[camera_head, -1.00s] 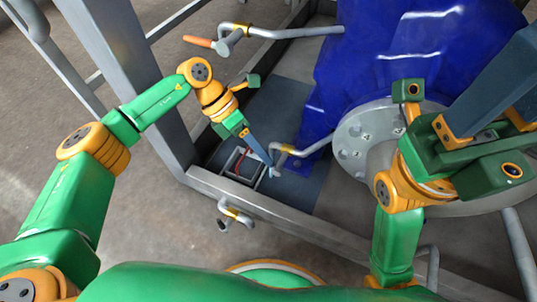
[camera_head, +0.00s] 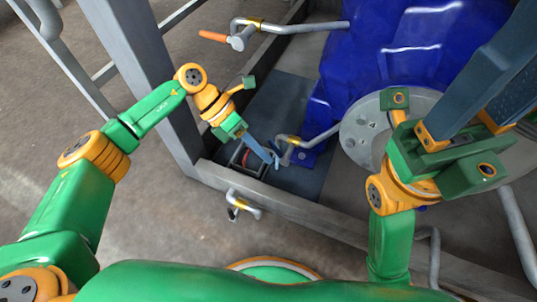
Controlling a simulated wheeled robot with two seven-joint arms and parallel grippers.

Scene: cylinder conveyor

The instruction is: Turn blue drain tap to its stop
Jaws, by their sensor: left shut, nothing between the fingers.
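The blue drain tap (camera_head: 277,155) is at the end of a grey bent pipe (camera_head: 315,138) with a yellow ring, which comes out low from the blue tank. Only a small part of its handle shows beside my fingers. My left gripper (camera_head: 269,157) is shut and empty, with its blue-grey fingers pointing down to the right. Its tips are right at the tap's handle; I cannot tell whether they touch it. My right gripper (camera_head: 500,75) is at the upper right in front of the tank, with its fingertips cut off by the picture edge.
An orange-handled tap (camera_head: 214,36) sits on a higher pipe. The blue tank (camera_head: 385,45) and a grey round flange (camera_head: 365,125) stand to the right. A grey frame post (camera_head: 150,85) and lower rail (camera_head: 285,203) border the space. A small open box (camera_head: 247,160) lies below my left fingers.

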